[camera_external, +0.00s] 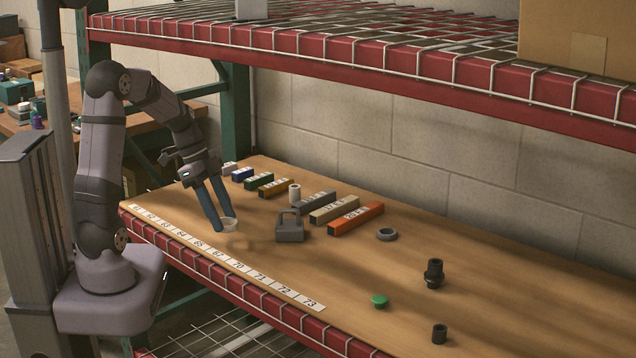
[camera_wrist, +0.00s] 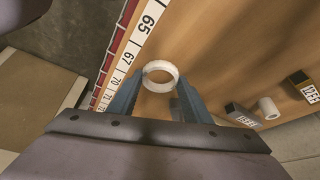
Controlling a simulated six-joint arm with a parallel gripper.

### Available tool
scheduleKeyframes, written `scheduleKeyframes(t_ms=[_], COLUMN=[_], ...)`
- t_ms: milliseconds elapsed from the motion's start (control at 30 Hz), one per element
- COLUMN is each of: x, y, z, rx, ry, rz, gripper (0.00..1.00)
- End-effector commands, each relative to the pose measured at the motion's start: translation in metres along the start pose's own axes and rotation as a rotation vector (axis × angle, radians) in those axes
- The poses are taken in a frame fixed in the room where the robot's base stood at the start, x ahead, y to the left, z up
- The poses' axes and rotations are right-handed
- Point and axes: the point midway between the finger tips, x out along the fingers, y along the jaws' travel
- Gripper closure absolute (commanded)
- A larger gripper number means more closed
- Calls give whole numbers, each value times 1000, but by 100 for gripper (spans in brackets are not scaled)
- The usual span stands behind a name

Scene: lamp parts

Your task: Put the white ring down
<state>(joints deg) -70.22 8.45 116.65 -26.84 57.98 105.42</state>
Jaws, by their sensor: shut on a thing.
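The white ring (camera_wrist: 147,80) is between the two blue-grey fingers of my gripper (camera_wrist: 152,98) in the wrist view. The fingers are shut on it. In the external view the ring (camera_external: 229,225) is at the fingertips of my gripper (camera_external: 221,221), low over the wooden shelf (camera_external: 340,290) near the numbered strip (camera_external: 245,270). A shadow lies on the wood a little to the right, so the ring looks slightly above the surface; exact height is hard to tell.
A grey block with a handle (camera_external: 290,228) stands right of the ring. Behind it are a white cylinder (camera_external: 295,194) and several coloured labelled blocks (camera_external: 356,219). A grey ring (camera_external: 387,234), black parts (camera_external: 433,273) and a green knob (camera_external: 379,301) lie further right. Bare wood lies between.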

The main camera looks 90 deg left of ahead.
Motion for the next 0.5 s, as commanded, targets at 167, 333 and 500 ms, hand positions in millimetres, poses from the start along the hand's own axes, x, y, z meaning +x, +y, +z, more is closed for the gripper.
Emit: scheduleKeyframes(t_ms=[167, 333, 500], x=[-7, -2, 6], y=[-3, -37, -78], z=[18, 39, 56], rx=[-56, -105, -154], ry=[0, 0, 0], rz=[-11, -35, -61], gripper=[80, 80, 80])
